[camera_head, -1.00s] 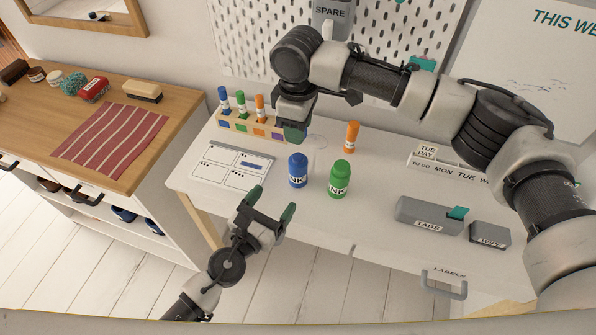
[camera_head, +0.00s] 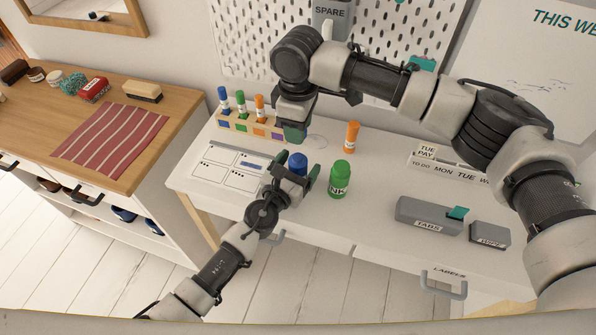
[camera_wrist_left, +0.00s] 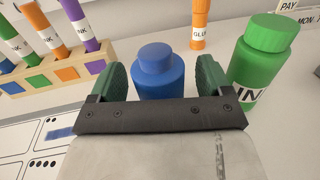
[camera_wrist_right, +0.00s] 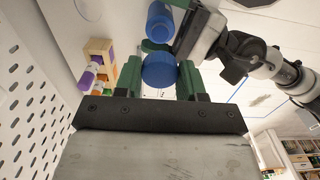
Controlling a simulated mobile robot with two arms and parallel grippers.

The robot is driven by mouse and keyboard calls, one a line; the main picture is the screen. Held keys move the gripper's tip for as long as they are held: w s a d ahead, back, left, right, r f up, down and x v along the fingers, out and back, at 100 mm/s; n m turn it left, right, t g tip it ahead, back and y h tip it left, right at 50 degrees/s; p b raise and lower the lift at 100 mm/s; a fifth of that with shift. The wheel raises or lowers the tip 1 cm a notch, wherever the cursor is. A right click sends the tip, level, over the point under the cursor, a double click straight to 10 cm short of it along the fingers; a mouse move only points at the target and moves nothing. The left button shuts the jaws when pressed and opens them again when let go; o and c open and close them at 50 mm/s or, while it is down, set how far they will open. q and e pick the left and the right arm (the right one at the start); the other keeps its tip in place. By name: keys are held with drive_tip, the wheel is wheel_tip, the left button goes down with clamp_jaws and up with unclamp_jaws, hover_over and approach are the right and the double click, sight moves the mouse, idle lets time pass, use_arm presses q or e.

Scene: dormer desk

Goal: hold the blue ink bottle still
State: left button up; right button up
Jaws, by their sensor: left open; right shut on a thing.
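The blue ink bottle (camera_head: 298,162) stands upright on the white desk with its cap on. It also shows in the left wrist view (camera_wrist_left: 158,76) and at the top of the right wrist view (camera_wrist_right: 160,20). My left gripper (camera_head: 296,168) is open, with one finger on each side of the bottle; a small gap shows on the right side in the left wrist view. My right gripper (camera_head: 294,136) is above and behind the bottle, shut on a blue round object (camera_wrist_right: 159,70). The head view hides that object, and I cannot tell what it is.
A green ink bottle (camera_head: 340,178) stands close to the right of the left gripper. An orange glue stick (camera_head: 352,136) is behind it. A wooden rack (camera_head: 236,125) of markers stands at the back left. A grey tabs box (camera_head: 422,215) is on the right.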

sight(298, 157)
use_arm(q)
drive_tip(key=c, duration=1.4)
drive_tip(key=shift+o, duration=0.2)
use_arm(e)
drive_tip(key=shift+f, duration=2.45)
drive_tip(key=shift+f, duration=0.1)
drive_tip(key=shift+f, duration=0.8)
drive_tip(key=shift+f, duration=0.55)
